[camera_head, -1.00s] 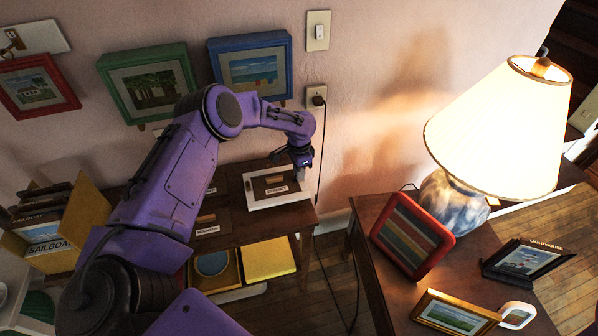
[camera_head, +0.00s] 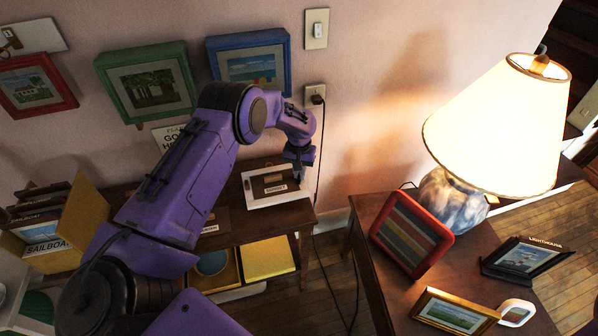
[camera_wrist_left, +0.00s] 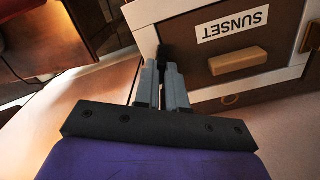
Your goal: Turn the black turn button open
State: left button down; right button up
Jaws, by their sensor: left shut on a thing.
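The black turn button (camera_wrist_left: 164,54) shows in the left wrist view as a small dark piece at the edge of the white-framed SUNSET panel (camera_wrist_left: 202,72). My left gripper (camera_wrist_left: 163,68) is shut on the button, and its grey fingers hide most of it. The panel has a tan wooden block handle (camera_wrist_left: 238,61). In the head view the same panel (camera_head: 262,201) lies on the dark side table, with my left gripper (camera_head: 299,173) at its right edge. The button cannot be made out there. My right gripper is not in view.
A lamp (camera_head: 500,125), a red striped frame (camera_head: 411,235) and other frames stand on the right table (camera_head: 372,211). Green (camera_head: 148,82) and blue (camera_head: 250,66) picture frames hang on the wall behind my left arm. A cord hangs from the outlet (camera_head: 315,95) close to my gripper.

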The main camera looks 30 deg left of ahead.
pick_arm(q)
jog(key=n, duration=0.5)
jog(key=shift+w+d+n, duration=0.1)
jog(key=shift+d+n, duration=0.05)
jog(key=shift+n, duration=0.15)
dwell(0.4)
jog(key=c, duration=1.2)
grip_release()
jog(key=shift+f, duration=0.1)
notch_tip(320, 180, up, 10)
jog(key=b, duration=0.2)
jog(key=shift+r, duration=0.25)
